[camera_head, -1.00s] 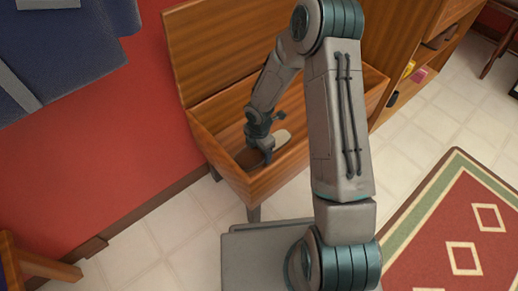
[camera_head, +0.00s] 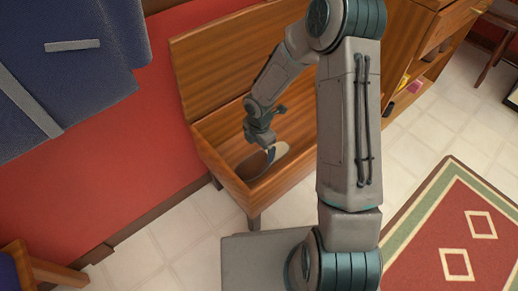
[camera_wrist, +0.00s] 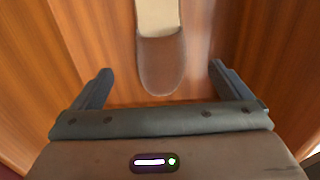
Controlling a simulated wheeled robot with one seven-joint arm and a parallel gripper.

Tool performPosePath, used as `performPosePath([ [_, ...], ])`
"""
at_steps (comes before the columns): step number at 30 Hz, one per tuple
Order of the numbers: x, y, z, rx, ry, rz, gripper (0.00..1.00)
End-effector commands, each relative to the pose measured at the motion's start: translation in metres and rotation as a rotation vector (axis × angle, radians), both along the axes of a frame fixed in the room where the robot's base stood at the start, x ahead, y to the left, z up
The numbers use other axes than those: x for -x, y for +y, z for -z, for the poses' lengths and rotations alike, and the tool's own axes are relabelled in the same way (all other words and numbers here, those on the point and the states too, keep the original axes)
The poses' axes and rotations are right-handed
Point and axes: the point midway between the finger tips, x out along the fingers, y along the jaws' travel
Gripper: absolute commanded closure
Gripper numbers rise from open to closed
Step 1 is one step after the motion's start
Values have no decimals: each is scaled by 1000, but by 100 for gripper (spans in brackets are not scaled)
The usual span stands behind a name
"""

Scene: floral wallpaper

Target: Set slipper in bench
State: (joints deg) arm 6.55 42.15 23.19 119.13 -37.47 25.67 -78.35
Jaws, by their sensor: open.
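The slipper (camera_wrist: 162,62) has a brown toe and a cream insole, and lies on the wooden floor inside the bench. Its pale part also shows in the head view (camera_head: 279,152). The bench (camera_head: 238,196) is an open wooden box with its lid raised against the wall. My gripper (camera_wrist: 160,84) is open, its two fingers spread on either side of the slipper's toe end, with gaps on both sides and nothing held. In the head view my gripper (camera_head: 268,146) is inside the bench just above the slipper, partly hiding it.
A wooden shelf unit (camera_head: 415,60) with small items stands right of the bench. A red and green rug (camera_head: 455,240) lies at the right. Blue cloth (camera_head: 75,60) hangs on the red wall. A wooden stool or chair (camera_head: 45,268) is at lower left.

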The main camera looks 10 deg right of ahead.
Motion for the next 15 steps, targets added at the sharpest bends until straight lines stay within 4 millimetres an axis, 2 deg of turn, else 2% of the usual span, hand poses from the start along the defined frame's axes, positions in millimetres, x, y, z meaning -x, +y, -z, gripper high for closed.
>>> performPosePath([
  [1,0,0,-11,0,0,1,3],
  [8,1,-3,-29,7,-2,20,3],
  [11,3,-12,-44,31,-11,105,3],
  [15,14,-35,-86,85,-42,354,3],
])
